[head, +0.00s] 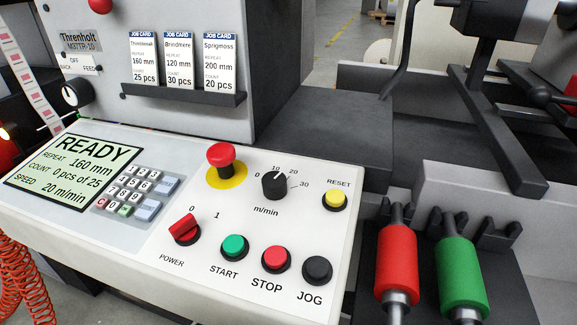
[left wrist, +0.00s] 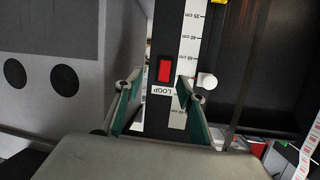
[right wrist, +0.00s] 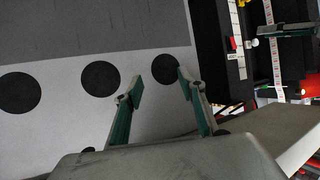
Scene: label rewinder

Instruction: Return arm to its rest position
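Neither of my grippers shows in the head view. In the left wrist view my left gripper (left wrist: 158,92) is open, with its two teal-lined fingers apart and nothing held between them. Beyond its fingertips are a red rectangular piece (left wrist: 165,71), a LOOP label (left wrist: 163,89) and a white vertical scale (left wrist: 190,40). In the right wrist view my right gripper (right wrist: 157,88) is open and empty, in front of a light grey surface with several black discs (right wrist: 100,79). I cannot tell how far the fingers are from these surfaces.
The head view shows a control panel (head: 150,235) reading READY, with a red mushroom button (head: 221,154), knobs and push buttons. A card rack (head: 185,97) stands behind it. Red (head: 397,262) and green (head: 461,275) rollers are at the right.

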